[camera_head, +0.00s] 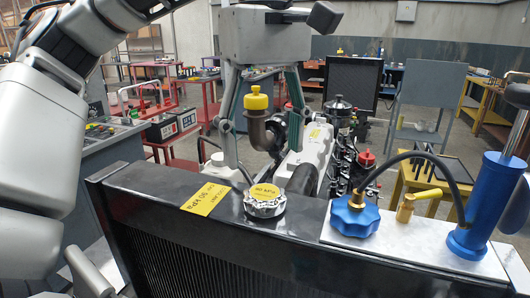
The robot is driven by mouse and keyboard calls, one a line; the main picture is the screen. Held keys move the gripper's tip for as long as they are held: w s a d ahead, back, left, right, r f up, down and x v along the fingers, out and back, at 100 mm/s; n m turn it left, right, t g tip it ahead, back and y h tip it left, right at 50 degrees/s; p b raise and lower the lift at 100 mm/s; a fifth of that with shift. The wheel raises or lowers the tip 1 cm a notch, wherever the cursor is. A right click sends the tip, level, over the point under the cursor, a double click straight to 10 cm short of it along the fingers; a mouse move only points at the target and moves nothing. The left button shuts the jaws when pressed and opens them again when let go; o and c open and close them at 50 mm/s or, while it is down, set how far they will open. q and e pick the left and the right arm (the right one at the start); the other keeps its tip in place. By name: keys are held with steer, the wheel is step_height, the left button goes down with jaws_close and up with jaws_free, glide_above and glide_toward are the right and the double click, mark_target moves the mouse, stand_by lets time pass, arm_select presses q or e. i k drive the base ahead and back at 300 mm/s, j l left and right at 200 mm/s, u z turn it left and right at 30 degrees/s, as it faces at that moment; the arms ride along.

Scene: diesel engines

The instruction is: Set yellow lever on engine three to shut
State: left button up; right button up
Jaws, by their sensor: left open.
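A yellow lever (426,194) sits on a small brass valve (405,210). The valve stands on a pale plate at the right of the radiator top, between a blue knob and a blue pump cylinder. The lever points to the right and slightly up from the valve. My left gripper (262,138) hangs from above near the middle, well left of the lever. Its fingers are spread apart and nothing shows held in them. A yellow-capped brown pipe shows between the fingers; whether they touch it I cannot tell. My right gripper is not in view.
A black radiator (215,240) fills the front, with a silver cap (265,203) on top. The blue knob (354,216) carries a black hose arching over the valve to the blue pump (490,205). Engine parts (345,150) lie behind. Workbenches stand further back.

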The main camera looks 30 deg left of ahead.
mark_target(409, 200)
steer(key=k, duration=1)
